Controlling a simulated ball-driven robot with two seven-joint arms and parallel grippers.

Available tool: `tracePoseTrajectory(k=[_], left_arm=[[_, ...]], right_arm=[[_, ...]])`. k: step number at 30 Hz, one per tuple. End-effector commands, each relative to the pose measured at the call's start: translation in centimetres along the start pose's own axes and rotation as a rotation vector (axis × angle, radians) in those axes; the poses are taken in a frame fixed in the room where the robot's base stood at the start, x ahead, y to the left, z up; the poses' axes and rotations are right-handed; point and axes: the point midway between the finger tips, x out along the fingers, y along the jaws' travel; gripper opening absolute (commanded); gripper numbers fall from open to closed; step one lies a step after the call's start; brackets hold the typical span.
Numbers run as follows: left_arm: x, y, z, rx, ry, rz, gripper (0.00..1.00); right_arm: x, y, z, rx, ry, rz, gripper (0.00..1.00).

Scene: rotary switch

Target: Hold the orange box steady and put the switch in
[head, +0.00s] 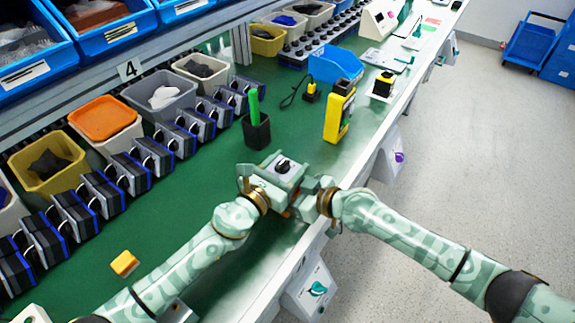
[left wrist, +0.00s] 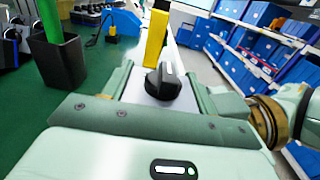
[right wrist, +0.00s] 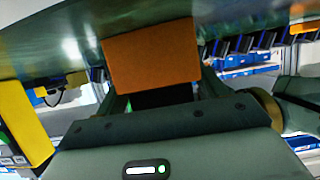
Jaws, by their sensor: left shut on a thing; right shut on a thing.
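The switch (head: 284,167), a black knob on a pale plate, sits between the fingers of my left gripper (head: 272,178), near the bench's front edge. It shows upright in the left wrist view (left wrist: 163,84), with the left gripper's fingers on both sides of the plate. My right gripper (right wrist: 163,88) is shut on the orange box (right wrist: 152,56), whose orange face fills the space between its fingertips, with a dark area below. In the head view the grippers are close together and hide most of the box. I cannot tell how deep the switch sits in it.
A black cup with a green stick (head: 256,132) stands just behind the grippers. A yellow device (head: 338,113) stands to their right and a yellow block (head: 124,263) lies at front left. Bins and dark blocks line the back.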

Motion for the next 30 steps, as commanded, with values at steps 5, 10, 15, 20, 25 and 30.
tracePoseTrajectory(k=[5, 10, 15, 20, 25, 30], left_arm=[[0.0, 0.0, 0.1, 0.000, -0.001, 0.000, 0.30], [0.1, 0.0, 0.0, -0.001, -0.002, 0.001, 0.30], [0.3, 0.0, -0.3, 0.002, -0.002, 0.000, 0.30], [0.4, 0.0, -0.6, 0.002, -0.003, -0.001, 0.30], [0.4, 0.0, -1.0, 0.005, -0.003, -0.001, 0.61], [0.4, 0.0, -1.0, 0.006, -0.002, -0.003, 0.83]], right_arm=[[0.0, 0.0, 0.0, 0.000, 0.000, 0.000, 0.48], [0.0, 0.0, 0.0, 0.000, 0.000, 0.000, 0.48], [0.0, 0.0, 0.0, 0.000, 0.000, 0.000, 0.48], [0.0, 0.0, 0.0, 0.000, 0.000, -0.001, 0.48], [0.0, -0.1, 0.0, 0.000, 0.000, -0.001, 0.48], [0.0, -0.1, 0.0, 0.000, 0.001, -0.002, 0.48]])
